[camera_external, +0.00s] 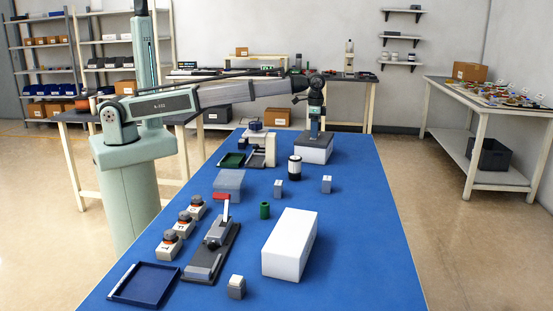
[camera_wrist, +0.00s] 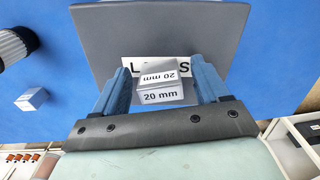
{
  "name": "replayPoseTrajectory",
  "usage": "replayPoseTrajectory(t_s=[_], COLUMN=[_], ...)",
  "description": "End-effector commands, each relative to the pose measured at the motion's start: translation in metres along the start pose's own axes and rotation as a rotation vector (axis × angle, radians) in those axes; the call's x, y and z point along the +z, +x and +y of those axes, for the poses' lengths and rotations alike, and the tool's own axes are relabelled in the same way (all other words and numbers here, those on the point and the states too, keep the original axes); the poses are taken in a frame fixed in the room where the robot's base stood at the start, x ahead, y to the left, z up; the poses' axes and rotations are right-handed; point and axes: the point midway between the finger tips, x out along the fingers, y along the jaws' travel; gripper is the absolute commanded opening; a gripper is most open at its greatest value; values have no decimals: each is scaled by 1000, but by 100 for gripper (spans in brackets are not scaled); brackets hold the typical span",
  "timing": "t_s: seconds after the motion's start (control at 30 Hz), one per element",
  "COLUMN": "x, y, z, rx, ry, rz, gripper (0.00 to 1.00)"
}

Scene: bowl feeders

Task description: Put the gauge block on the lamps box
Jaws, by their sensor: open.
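The lamps box (camera_external: 314,155) is a white box with a grey lid at the far end of the blue table. In the wrist view its grey lid (camera_wrist: 110,30) carries a label whose middle letters are covered. The gauge block (camera_wrist: 162,95), marked "20 mm" on two faces, is over that label and appears to rest on the lid. My gripper (camera_wrist: 160,68) is open, with its blue fingers on either side of the block and visible gaps between. In the external view my gripper (camera_external: 315,128) is just above the lid, and the block is hard to make out there.
Small grey blocks (camera_external: 278,189) (camera_external: 326,184) and a black-and-white cylinder (camera_external: 294,168) stand nearer on the table. A beige device (camera_external: 262,147) is left of the box. A large white block (camera_external: 290,245), green cylinder (camera_external: 265,210) and blue tray (camera_external: 145,284) are further forward.

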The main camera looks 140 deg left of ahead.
Motion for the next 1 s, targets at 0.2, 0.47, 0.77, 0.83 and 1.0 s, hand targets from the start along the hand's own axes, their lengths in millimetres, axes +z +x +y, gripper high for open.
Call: replayPoseTrajectory(t_s=[0.2, 0.47, 0.77, 0.83, 1.0], x=[0, -1, -1, -1, 0], y=[-5, -43, -96, -106, -119], z=[0, 0, 0, 0, 0], rx=[0, 0, 0, 0, 0], ry=[0, 0, 0, 0, 0], rz=[0, 2, 1, 2, 0], gripper=[74, 74, 74, 74, 74])
